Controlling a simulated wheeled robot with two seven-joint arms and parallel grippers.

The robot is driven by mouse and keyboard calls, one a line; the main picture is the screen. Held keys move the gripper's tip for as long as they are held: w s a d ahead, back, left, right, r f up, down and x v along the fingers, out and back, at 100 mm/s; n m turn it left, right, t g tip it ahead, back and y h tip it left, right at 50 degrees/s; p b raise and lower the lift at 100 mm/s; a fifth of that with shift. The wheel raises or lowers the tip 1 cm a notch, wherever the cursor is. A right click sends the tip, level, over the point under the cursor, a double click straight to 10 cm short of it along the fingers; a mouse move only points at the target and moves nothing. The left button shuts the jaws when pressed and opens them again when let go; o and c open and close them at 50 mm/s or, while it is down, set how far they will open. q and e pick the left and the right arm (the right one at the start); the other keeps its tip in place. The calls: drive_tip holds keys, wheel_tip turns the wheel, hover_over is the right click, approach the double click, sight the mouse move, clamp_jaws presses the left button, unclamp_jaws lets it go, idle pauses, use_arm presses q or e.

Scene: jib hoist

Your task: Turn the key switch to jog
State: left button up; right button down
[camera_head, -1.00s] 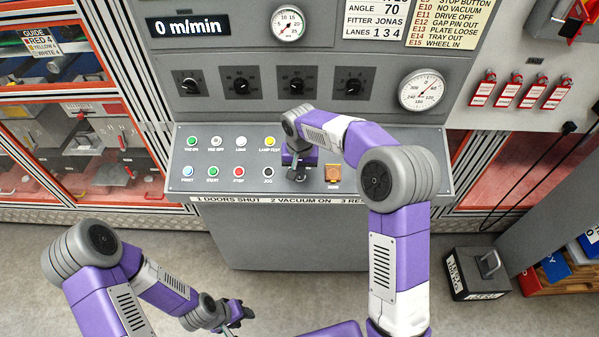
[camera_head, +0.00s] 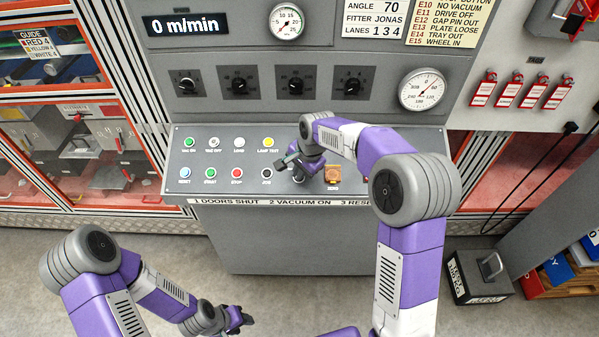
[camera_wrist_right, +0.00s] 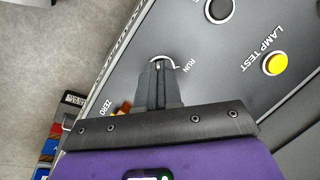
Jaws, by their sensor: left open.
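The key switch (camera_wrist_right: 171,60) shows in the right wrist view as a pale ring with a RUN label beside it. My right gripper (camera_wrist_right: 158,66) has its dark fingers close together at this ring, apparently shut on the key, which they hide. Which position the key points to cannot be read. In the head view my right gripper (camera_head: 296,172) is over the lower row of the sloping panel (camera_head: 215,155), left of the orange ZERO control, and covers the switch. My left gripper (camera_head: 240,319) is open and empty, low in front of the console.
Push buttons sit left of the right gripper, including the yellow LAMP TEST button (camera_head: 268,142) and a black button (camera_head: 266,173). The orange ZERO control (camera_head: 333,174) is close on the right. Dials and gauges fill the upright panel above. Floor in front is clear.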

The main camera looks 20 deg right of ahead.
drive_tip(key=shift+m, duration=0.3)
drive_tip(key=c, duration=1.3)
unclamp_jaws()
drive_tip(key=shift+r, duration=0.1)
drive_tip(key=p+v, duration=0.1)
drive_tip(key=v, duration=0.6)
drive_tip(key=shift+s+r, duration=0.1)
drive_tip(key=shift+r, duration=0.1)
